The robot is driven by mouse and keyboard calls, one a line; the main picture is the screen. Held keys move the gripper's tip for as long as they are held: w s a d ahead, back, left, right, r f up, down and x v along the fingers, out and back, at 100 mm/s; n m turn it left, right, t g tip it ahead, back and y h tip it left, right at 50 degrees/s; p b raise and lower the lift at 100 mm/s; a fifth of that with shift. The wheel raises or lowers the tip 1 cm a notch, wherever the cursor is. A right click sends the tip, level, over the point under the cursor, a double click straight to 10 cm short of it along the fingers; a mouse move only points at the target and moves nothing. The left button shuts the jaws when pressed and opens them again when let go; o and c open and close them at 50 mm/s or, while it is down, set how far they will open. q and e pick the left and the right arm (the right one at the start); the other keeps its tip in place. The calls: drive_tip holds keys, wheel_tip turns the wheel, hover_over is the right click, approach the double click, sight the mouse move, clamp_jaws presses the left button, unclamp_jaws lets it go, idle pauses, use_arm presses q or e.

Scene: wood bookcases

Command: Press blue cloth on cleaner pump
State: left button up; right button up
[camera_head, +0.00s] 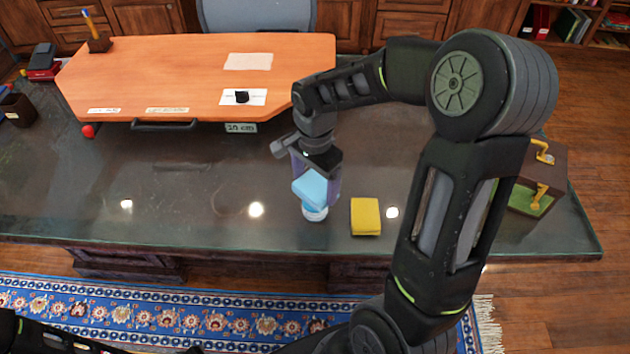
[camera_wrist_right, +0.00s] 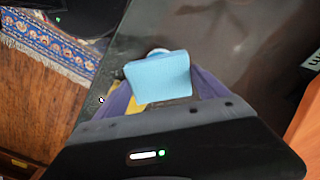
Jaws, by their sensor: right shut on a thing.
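My right gripper (camera_head: 318,178) points down over the dark desk top and is shut on the blue cloth (camera_head: 310,187). In the right wrist view the folded blue cloth (camera_wrist_right: 158,77) sits between the two purple fingers (camera_wrist_right: 157,95). The cleaner pump (camera_head: 314,213), a white and blue round thing, stands on the desk directly below the cloth. Its top is hidden by the cloth, and I cannot tell whether they touch. In the wrist view only a pale edge of it (camera_wrist_right: 158,52) shows behind the cloth. My left gripper is not in view.
A yellow folded cloth (camera_head: 365,216) lies on the desk right of the pump. An orange-brown board (camera_head: 190,75) lies behind, with a red ball (camera_head: 88,131) at its front left. A wooden box with yellow handles (camera_head: 540,180) stands at the right end. The desk's left front is clear.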

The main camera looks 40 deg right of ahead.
sight(316, 186)
idle(0.3)
drive_tip(key=shift+r+p, duration=2.5)
drive_tip(key=shift+r, duration=1.05)
drive_tip(key=shift+d+r+n, duration=0.1)
drive_tip(key=shift+n, duration=1.1)
drive_tip(key=w+n, duration=0.1)
drive_tip(key=n, duration=0.1)
drive_tip(key=w+r+n, duration=0.1)
drive_tip(key=n, duration=0.1)
drive_tip(key=shift+r, duration=0.1)
drive_tip(key=w+a+n, duration=0.8)
drive_tip(key=a+n, duration=0.1)
drive_tip(key=a, duration=0.3)
drive_tip(key=shift+w+a+n, duration=0.2)
drive_tip(key=shift+a+n, duration=0.05)
drive_tip(key=shift+n, duration=0.05)
